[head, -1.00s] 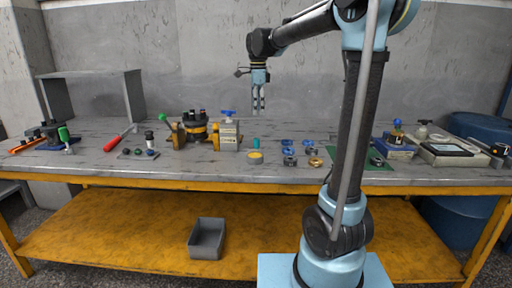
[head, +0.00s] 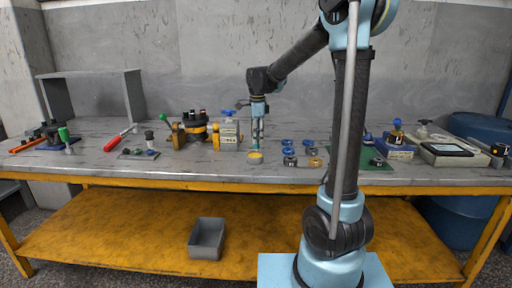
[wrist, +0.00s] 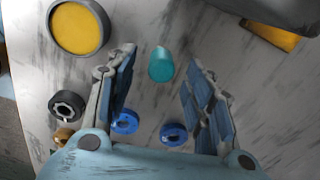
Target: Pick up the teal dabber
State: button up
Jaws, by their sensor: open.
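The teal dabber (wrist: 160,66) is a small teal cylinder standing on the grey bench. In the wrist view it lies between the tips of my open gripper (wrist: 158,72), with bare bench showing on both sides of it. In the head view my gripper (head: 257,140) points straight down, low over the bench at the dabber's spot. There the fingers and the dabber blend together, so I cannot make out the dabber clearly. I cannot tell whether a finger touches it.
A round tin with a yellow top (head: 255,158) stands just in front. Several blue, dark and brass rings (head: 309,143) lie to the right. A valve block with a blue handle (head: 228,134) stands close on the left. A grey bin (head: 207,238) sits on the lower shelf.

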jog(key=shift+a+f, duration=0.2)
jog(key=shift+f, duration=1.9)
jog(key=c, duration=1.1)
